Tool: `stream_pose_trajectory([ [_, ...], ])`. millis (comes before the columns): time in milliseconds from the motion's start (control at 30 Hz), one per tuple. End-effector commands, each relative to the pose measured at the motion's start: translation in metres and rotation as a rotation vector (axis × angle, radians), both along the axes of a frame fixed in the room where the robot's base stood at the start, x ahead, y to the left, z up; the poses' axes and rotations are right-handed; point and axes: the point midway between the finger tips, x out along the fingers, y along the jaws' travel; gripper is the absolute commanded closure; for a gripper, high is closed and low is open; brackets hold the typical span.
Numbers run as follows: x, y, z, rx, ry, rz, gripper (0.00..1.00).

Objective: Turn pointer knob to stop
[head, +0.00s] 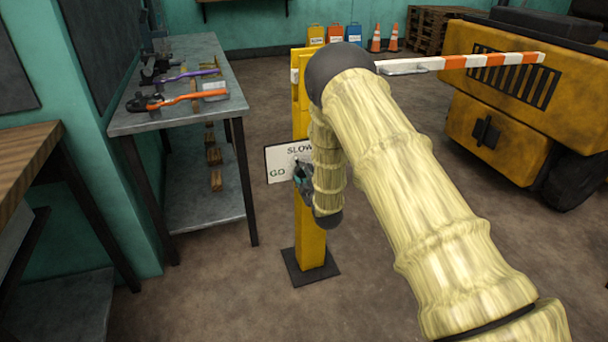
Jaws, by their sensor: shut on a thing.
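A white sign plate (281,162) with the words "SLOW" and "GO" is fixed to a yellow post (310,245). The post stands on a dark square base. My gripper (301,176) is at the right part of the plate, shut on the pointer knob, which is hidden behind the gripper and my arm. The rest of the plate, including any "STOP" mark, is covered by my arm, so the pointer's direction cannot be seen.
A red-and-white barrier arm (480,60) reaches right from the post, in front of a yellow forklift (540,80). A metal workbench (185,85) with tools stands at left. Traffic cones (376,40) and pallets (432,28) are at the back. The floor around the post is clear.

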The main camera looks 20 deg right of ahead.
Motion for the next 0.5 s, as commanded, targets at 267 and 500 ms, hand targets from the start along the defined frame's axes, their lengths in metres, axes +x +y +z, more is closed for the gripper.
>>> stream_pose_trajectory([
  [267, 0.0000, -0.0028, 0.0002, 0.261, 0.009, -0.003, 0.83],
  [500, -0.0001, -0.0028, -0.0006, 0.489, 0.016, -0.004, 0.83],
])
